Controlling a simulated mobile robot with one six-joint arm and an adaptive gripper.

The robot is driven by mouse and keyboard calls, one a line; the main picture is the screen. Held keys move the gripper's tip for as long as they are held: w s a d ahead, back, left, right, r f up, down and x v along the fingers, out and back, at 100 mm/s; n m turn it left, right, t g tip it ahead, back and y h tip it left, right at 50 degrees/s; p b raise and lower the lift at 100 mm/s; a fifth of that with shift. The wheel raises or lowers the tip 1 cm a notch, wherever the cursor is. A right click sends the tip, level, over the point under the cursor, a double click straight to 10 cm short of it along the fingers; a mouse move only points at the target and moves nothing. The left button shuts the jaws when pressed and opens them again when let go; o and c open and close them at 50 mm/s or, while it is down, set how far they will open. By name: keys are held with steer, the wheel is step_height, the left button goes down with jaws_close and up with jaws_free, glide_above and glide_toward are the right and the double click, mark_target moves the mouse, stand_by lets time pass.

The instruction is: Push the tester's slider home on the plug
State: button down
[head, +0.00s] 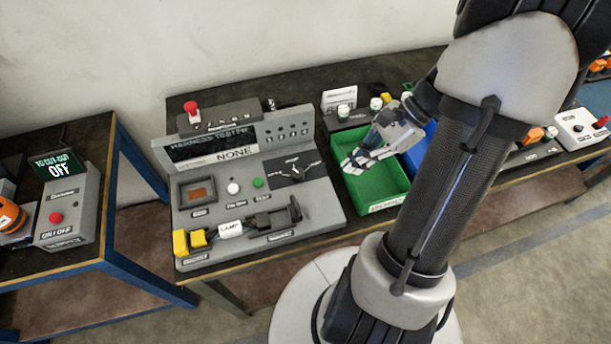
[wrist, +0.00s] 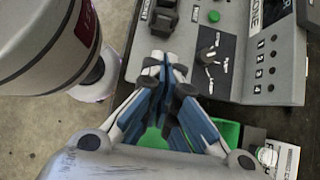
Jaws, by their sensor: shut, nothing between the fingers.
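The grey harness tester (head: 328,196) stands on the table, its display reading NONE. My gripper (head: 350,164) is shut and empty, above the green bin, right of the tester. In the wrist view the shut fingers (wrist: 164,66) point toward dark parts (wrist: 160,16) at the tester's edge, probably the slider.
The green bin (head: 371,207) stands close to the tester's right side. A red-buttoned box (head: 210,118) is behind the tester. On the left table is a grey switch box (head: 69,215) reading OFF. Small capped bottles (head: 344,112) stand behind the bin.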

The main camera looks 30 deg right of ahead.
mark_target(295, 208)
steer(key=shift+f, duration=0.15)
steer(key=b+x, duration=0.4)
steer(key=x, duration=0.6)
steer(key=shift+a+f, duration=0.2)
steer(key=shift+a, duration=0.1)
steer(key=shift+w+a+b, duration=0.2)
steer(key=shift+a+b, duration=0.05)
steer(key=shift+a, duration=0.3)
steer(key=shift+w+a+b, duration=0.15)
steer(key=shift+a+b, duration=0.05)
steer(key=shift+a, duration=0.35)
steer(key=shift+w+a+f, duration=0.1)
steer(key=shift+w+a, duration=0.05)
steer(key=shift+a, duration=0.4)
